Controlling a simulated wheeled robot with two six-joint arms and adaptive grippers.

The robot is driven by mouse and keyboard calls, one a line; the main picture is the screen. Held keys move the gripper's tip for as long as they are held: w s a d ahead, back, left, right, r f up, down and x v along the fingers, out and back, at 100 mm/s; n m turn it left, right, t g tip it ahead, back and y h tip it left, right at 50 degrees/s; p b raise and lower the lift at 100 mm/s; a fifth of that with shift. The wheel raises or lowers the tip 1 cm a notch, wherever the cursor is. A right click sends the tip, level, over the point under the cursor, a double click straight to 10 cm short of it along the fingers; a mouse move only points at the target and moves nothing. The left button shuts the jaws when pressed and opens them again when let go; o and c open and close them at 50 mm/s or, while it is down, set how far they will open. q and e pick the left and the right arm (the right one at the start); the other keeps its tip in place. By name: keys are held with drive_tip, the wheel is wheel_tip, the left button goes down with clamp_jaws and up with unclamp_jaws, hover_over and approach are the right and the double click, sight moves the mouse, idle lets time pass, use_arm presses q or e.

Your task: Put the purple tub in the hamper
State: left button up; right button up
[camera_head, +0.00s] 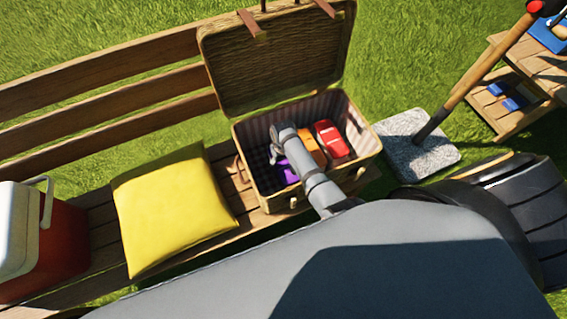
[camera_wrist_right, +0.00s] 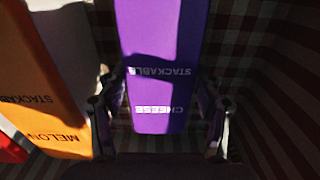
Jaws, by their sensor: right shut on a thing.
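The open wicker hamper (camera_head: 271,208) stands on the bench, its lid tilted back and its inside lined with checked cloth. The purple tub (camera_head: 285,172) is inside it at the left, partly hidden by my right arm. In the right wrist view the purple tub (camera_wrist_right: 160,75) shows lettering and sits between the two fingers. My right gripper (camera_wrist_right: 160,122) is shut on it, down inside the hamper near the lining. In the head view my right gripper (camera_head: 279,158) is mostly hidden by its own wrist. My left gripper is not in view.
An orange tub (camera_head: 311,149) stands inside the hamper beside the purple tub, with a red tub (camera_head: 331,138) further right. A yellow cushion (camera_head: 170,207) and a red-and-white cooler (camera_head: 22,235) are on the bench to the left. A stone slab (camera_head: 405,135) lies right of the hamper.

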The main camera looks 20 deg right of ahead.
sight(283, 164)
drive_tip(key=o, duration=1.4)
drive_tip(key=shift+c, duration=0.2)
wheel_tip(283, 164, up, 12)
drive_tip(key=p, duration=0.3)
drive_tip(key=shift+p, duration=0.3)
drive_tip(key=shift+r, duration=0.1)
